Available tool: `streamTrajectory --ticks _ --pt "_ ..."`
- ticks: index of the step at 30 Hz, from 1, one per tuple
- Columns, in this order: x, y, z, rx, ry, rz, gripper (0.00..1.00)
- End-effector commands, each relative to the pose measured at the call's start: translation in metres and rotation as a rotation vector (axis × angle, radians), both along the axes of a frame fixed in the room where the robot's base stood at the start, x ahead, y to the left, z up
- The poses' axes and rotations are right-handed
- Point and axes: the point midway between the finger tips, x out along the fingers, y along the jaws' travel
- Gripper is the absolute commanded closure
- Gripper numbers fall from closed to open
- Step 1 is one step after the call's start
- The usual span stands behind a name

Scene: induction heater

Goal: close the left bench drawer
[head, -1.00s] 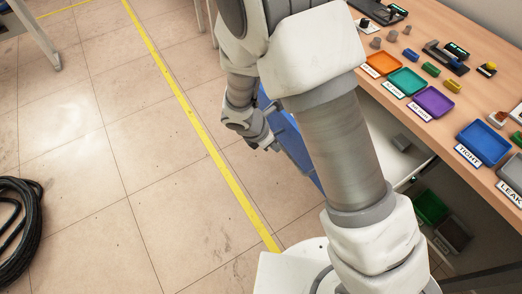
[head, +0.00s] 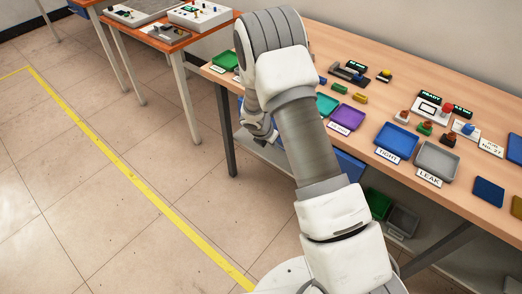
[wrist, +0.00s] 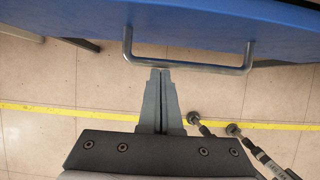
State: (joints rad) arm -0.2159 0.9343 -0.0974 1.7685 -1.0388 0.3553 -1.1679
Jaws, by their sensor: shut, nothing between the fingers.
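The blue front of the left bench drawer (head: 350,168) shows just under the bench edge in the head view, to the right of my arm. It appears flush or nearly so; my arm hides much of it, and any small gap cannot be told. In the wrist view the blue drawer front (wrist: 215,20) fills the top, with its grey bar handle (wrist: 190,66) across the middle. My gripper (wrist: 160,72) is shut and empty, with its fingertips at the handle bar. Whether they touch the bar cannot be told. In the head view the fingertips are hidden.
The wooden bench (head: 460,190) holds several trays, including a blue tray (head: 396,141) and a grey tray (head: 437,160). A green bin (head: 378,203) and a grey bin (head: 403,221) sit below it. Open floor with a yellow line (head: 130,175) lies to the left.

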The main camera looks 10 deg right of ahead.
Motion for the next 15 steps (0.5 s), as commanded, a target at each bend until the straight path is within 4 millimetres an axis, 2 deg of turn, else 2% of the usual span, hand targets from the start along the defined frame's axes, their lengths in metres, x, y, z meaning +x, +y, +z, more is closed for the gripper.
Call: streamTrajectory --ticks 6,15 --pt "0.016 -0.018 0.002 0.0 -0.001 -0.002 1.0" --pt "0.022 -0.023 0.0 0.0 -0.001 0.0 1.0"
